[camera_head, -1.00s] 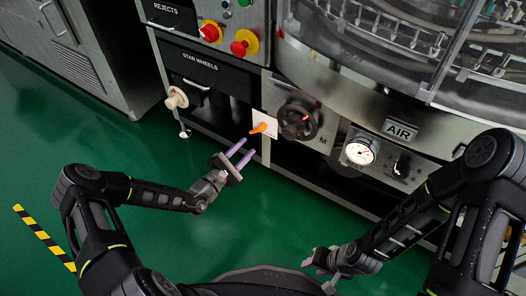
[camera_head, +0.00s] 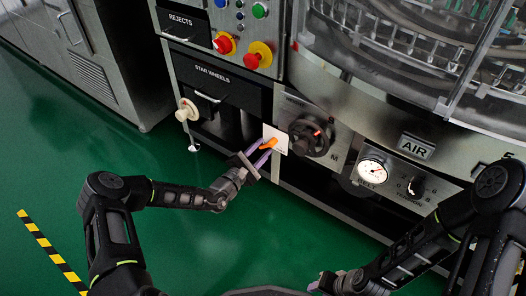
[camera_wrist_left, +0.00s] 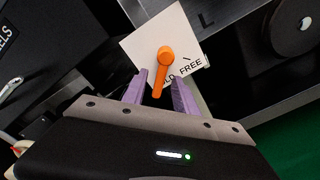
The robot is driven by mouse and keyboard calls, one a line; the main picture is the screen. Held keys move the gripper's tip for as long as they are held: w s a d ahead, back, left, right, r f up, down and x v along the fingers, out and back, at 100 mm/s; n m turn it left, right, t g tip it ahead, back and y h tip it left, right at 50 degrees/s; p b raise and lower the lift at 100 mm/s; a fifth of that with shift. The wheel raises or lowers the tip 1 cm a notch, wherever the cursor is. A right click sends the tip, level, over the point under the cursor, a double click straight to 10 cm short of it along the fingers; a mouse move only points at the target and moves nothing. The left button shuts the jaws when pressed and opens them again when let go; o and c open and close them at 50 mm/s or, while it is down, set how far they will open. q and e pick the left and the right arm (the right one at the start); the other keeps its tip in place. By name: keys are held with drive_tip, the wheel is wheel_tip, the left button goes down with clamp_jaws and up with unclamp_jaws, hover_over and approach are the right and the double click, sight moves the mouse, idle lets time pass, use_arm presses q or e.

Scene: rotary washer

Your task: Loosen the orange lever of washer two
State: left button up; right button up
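The orange lever (camera_head: 269,144) is mounted on a white plate (camera_head: 281,134) on the washer front, left of a black handwheel. In the left wrist view the lever (camera_wrist_left: 163,68) points down toward my gripper, and the plate (camera_wrist_left: 138,46) shows "FREE" and a partly covered word ending in "LD". My left gripper (camera_head: 262,156) is open, its purple fingers close to the lever. In the left wrist view the fingers (camera_wrist_left: 160,92) stand on either side of the lever's lower end, with gaps visible. My right gripper (camera_head: 322,284) is low in the head view, small and partly hidden.
The black handwheel (camera_head: 311,136) is just right of the plate. A cream knob (camera_head: 187,109) sticks out at left. Red buttons are above. The green floor (camera_head: 190,245) is clear.

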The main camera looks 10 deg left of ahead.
use_arm(q)
drive_tip(key=shift+w+d, duration=0.2)
drive_tip(key=shift+w, duration=0.2)
drive_tip(key=shift+c, duration=0.4)
clamp_jaws()
